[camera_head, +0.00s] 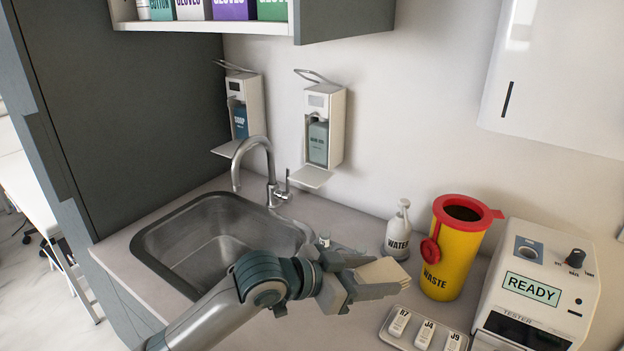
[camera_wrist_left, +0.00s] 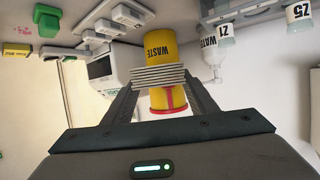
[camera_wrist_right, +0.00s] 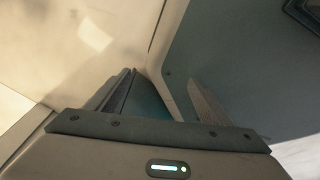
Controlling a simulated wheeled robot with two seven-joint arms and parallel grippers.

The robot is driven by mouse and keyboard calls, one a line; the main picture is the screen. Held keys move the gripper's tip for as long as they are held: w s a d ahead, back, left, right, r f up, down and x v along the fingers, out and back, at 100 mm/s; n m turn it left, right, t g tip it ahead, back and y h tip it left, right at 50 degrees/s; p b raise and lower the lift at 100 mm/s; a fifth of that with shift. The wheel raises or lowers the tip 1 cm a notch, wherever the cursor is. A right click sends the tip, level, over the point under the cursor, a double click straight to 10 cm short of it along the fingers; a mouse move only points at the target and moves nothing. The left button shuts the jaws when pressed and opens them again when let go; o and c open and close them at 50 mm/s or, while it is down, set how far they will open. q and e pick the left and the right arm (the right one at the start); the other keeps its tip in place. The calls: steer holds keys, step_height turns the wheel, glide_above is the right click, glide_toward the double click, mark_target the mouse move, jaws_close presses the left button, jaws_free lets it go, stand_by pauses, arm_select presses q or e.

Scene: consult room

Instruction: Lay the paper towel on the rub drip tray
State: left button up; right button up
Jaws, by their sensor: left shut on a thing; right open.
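My left gripper (camera_head: 372,277) is shut on the folded, cream paper towel (camera_head: 385,271), above the counter right of the sink. In the left wrist view the towel (camera_wrist_left: 158,75) shows as a layered stack edge-on between the fingers. The rub drip tray (camera_head: 311,177) is the small pale shelf under the right-hand wall dispenser (camera_head: 318,141); it looks bare. It is up and left of my left gripper, apart from it. My right gripper (camera_wrist_right: 163,90) is open and empty in the right wrist view; it is out of the head view.
A sink (camera_head: 215,240) with a tap (camera_head: 262,165) lies left. A soap dispenser (camera_head: 243,115) hangs beside the rub one.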

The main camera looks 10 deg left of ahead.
arm_select(q)
steer(key=w+a+r+n+t+y+b, duration=0.1)
steer(key=w+a+r, duration=0.3)
steer(key=a, duration=0.5)
steer(key=w+a+r+n+t+y+b, duration=0.1)
steer(key=w+a+r+n+t+y, duration=0.1)
steer(key=a, duration=0.8)
steer(key=w+a+r+n+t+y+b, duration=0.1)
steer(key=w+a+r+n+y, duration=0.2)
steer(key=w+a+r, duration=0.2)
steer(key=w+a, duration=0.2)
steer(key=a, duration=0.2)
steer(key=shift+w+a+r, duration=0.15)
steer(key=shift+a+r, duration=0.05)
steer(key=shift+r, duration=0.2)
arm_select(e)
steer(key=w+a+t, duration=0.2)
steer(key=w+a, duration=0.1)
steer(key=w, duration=0.3)
steer(key=shift+w+f+y, duration=0.2)
steer(key=shift+f+y, duration=0.1)
arm_select(q)
steer(key=shift+w+t, duration=0.1)
steer(key=shift+t, duration=0.2)
arm_select(e)
steer(key=shift+w, duration=0.15)
